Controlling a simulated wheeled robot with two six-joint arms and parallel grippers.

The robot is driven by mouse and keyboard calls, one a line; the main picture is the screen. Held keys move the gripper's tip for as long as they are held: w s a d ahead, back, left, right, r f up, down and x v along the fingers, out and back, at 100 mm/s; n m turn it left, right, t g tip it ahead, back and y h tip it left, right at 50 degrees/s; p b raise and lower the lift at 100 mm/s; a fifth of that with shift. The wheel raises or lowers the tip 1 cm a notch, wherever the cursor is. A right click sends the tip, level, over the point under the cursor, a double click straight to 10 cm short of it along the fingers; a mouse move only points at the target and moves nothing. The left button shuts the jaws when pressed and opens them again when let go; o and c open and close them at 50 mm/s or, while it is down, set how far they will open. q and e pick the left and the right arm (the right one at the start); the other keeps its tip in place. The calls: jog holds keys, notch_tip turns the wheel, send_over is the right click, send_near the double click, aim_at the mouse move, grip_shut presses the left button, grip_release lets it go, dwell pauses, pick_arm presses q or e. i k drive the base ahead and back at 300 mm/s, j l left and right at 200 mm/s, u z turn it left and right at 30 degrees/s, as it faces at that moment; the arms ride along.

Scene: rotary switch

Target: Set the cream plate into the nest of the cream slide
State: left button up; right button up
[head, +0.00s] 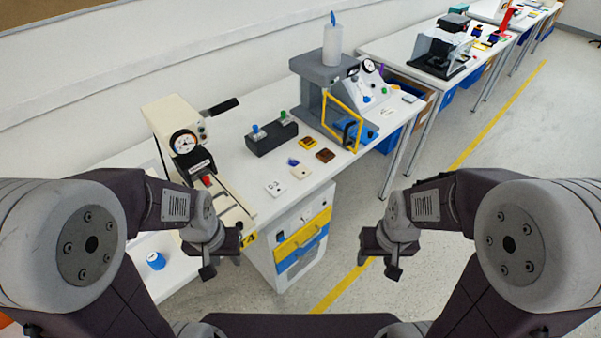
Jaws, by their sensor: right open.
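A small cream plate (301,172) lies flat on the white table, near its front edge, with a small blue-purple piece at its back left. The cream machine (172,128) with a dial stands at the table's left. Its cream slide (234,214) reaches toward the front edge; the nest is too small to make out and partly hidden by my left arm. My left gripper (222,264) hangs in front of the slide's end, fingers apart and empty. My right gripper (380,264) is open and empty over the floor, right of the table. Neither touches a plate.
A whiter marked plate (275,188), a yellow plate (308,142) and a brown plate (325,155) lie near the cream one. Behind are a black switch box (270,138) and a grey press (322,85) with a yellow frame. A blue cap (156,261) stands at lower left.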

aim_at(228, 210)
jog(key=i+l, duration=0.15)
jog(key=l, duration=0.25)
jog(key=i+l+u, duration=0.15)
jog(key=l, duration=0.2)
jog(key=i+l, duration=0.15)
jog(key=l, duration=0.3)
jog(key=i+l+u, duration=0.15)
jog(key=l, duration=0.25)
jog(key=i+l, duration=0.15)
jog(key=l, duration=0.25)
jog(key=u, duration=0.05)
